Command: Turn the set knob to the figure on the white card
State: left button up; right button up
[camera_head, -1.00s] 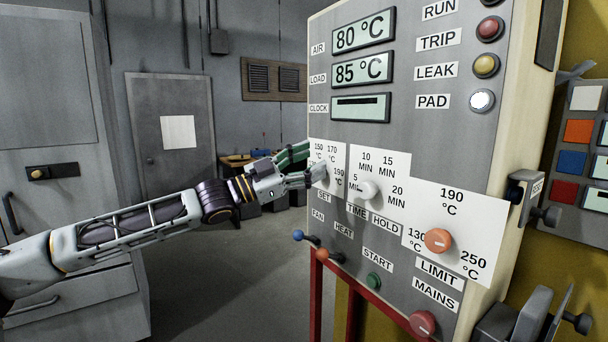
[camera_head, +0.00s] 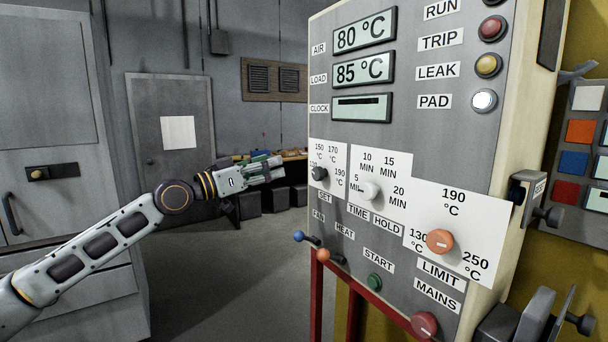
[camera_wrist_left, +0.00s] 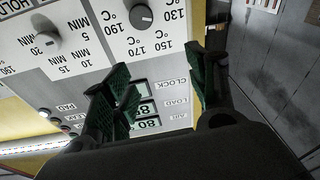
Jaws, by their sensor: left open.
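The dark set knob (camera_head: 319,173) sits on a white scale above the SET label, at the panel's left edge. It also shows in the wrist view (camera_wrist_left: 141,15), with 130, 150 and 170 °C marks around it; its pointer is too small to read surely. My left gripper (camera_head: 272,167) is open and empty, to the left of the knob and apart from it. Its green fingers also show in the wrist view (camera_wrist_left: 165,80). A white sheet (camera_head: 178,132) hangs on the grey door; no figure is readable on it. My right gripper is not in view.
Right of the set knob are the white time knob (camera_head: 371,191) and the orange limit knob (camera_head: 439,241). Blue (camera_head: 299,236) and orange (camera_head: 323,254) levers stick out below, near a red frame (camera_head: 316,300).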

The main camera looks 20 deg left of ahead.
pick_arm(q)
jog(key=f, duration=0.1)
jog(key=f+m+g, duration=0.1)
jog(key=d+f+m+g, duration=0.1)
jog(key=shift+s+f, duration=0.1)
jog(key=shift+s, duration=0.25)
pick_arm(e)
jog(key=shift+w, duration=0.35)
pick_arm(q)
jog(key=shift+w+d, duration=0.1)
jog(key=shift+w, duration=0.05)
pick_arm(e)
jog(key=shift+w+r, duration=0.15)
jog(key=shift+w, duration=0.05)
